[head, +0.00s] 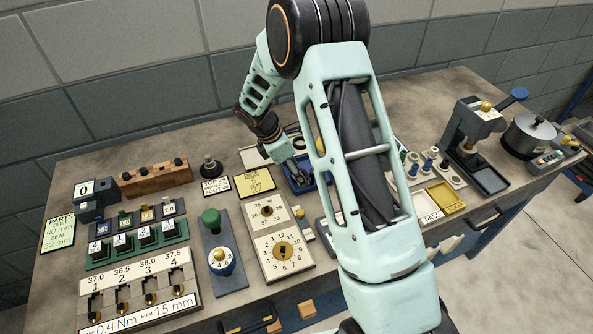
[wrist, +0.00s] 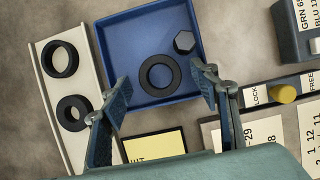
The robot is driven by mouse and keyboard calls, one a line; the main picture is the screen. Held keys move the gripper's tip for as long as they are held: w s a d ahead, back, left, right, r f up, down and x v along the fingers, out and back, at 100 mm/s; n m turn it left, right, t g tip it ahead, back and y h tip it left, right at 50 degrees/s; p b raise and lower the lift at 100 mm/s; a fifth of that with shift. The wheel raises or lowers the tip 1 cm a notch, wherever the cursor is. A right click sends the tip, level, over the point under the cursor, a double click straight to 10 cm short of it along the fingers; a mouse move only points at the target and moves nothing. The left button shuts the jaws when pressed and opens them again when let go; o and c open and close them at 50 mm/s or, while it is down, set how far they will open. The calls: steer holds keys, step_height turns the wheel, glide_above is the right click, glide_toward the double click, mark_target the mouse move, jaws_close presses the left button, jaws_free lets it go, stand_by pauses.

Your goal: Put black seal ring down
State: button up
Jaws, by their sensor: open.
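In the wrist view a black seal ring (wrist: 147,84) lies flat in the blue tray (wrist: 112,46), beside a small dark hexagonal piece (wrist: 184,41). Two more black rings, an upper one (wrist: 60,59) and a lower one (wrist: 73,112), lie on the cream tray (wrist: 42,80) to the left. My gripper (wrist: 163,77) is open, with one finger to each side of the ring in the blue tray. No finger visibly grips it; its height above the tray is hard to tell. In the head view the blue tray is partly hidden by my arm.
A yellow card (wrist: 155,145) lies just below the blue tray in the wrist view. A panel with a brass knob (wrist: 284,94) stands to the right. In the head view a dial board (head: 283,252), a green-knobbed stand (head: 211,219) and a press (head: 470,130) crowd the bench.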

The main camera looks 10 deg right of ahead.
steer(key=b+v, duration=0.1)
steer(key=v, duration=1.1)
steer(key=shift+d, duration=0.15)
